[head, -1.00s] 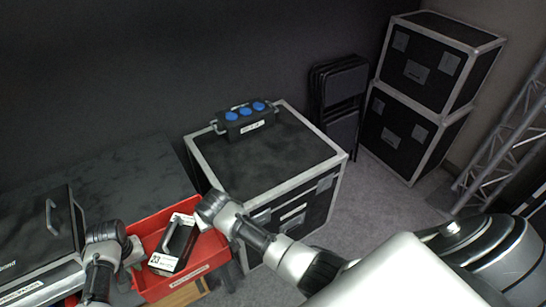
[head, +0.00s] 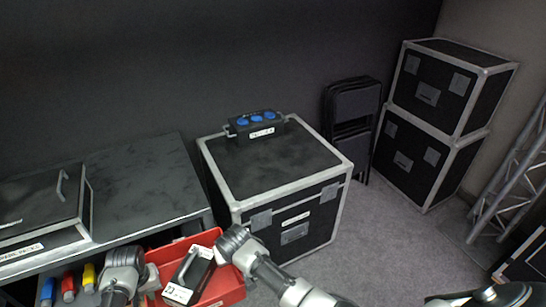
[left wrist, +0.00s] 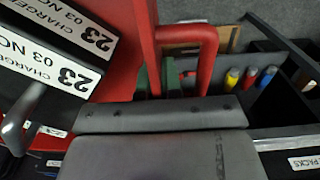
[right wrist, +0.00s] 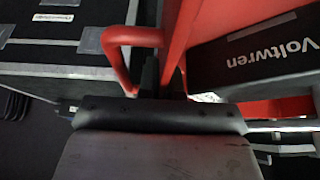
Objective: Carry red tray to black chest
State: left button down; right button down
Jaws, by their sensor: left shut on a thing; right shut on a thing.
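The red tray (head: 222,287) is in the lower middle of the head view, in front of the grey-black table. It carries a black charger box with a white label (head: 189,275); the charger's labels also show in the left wrist view (left wrist: 62,70). My left gripper (head: 146,280) is shut on the tray's left handle, a red loop in the left wrist view (left wrist: 190,35). My right gripper (head: 222,258) is shut on the opposite handle, seen in the right wrist view (right wrist: 125,38). The black chest (head: 318,190) with metal edges stands behind and right of the tray.
A black power box with blue sockets (head: 256,124) sits at the back of the chest lid; the lid's front is clear. A black case (head: 38,208) lies on the table (head: 150,180). Folded chairs (head: 352,120), stacked cases (head: 435,115) and a truss (head: 512,180) stand right.

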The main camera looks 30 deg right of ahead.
aim_at(280, 163)
jog(key=i+l+z, duration=0.1)
jog(key=z, duration=0.3)
jog(key=i+l+z, duration=0.15)
jog(key=z, duration=0.3)
jog(key=i+l+z, duration=0.2)
jog(key=i+z, duration=0.75)
jog(key=i+l+u, duration=0.1)
jog(key=i+u, duration=0.2)
jog(key=i+l+u, duration=0.15)
jog(key=i+u, duration=0.3)
jog(key=u, duration=0.3)
jog(key=l+u, duration=0.1)
jog(key=u, duration=0.3)
jog(key=i+l+u, duration=0.1)
jog(key=u, duration=0.25)
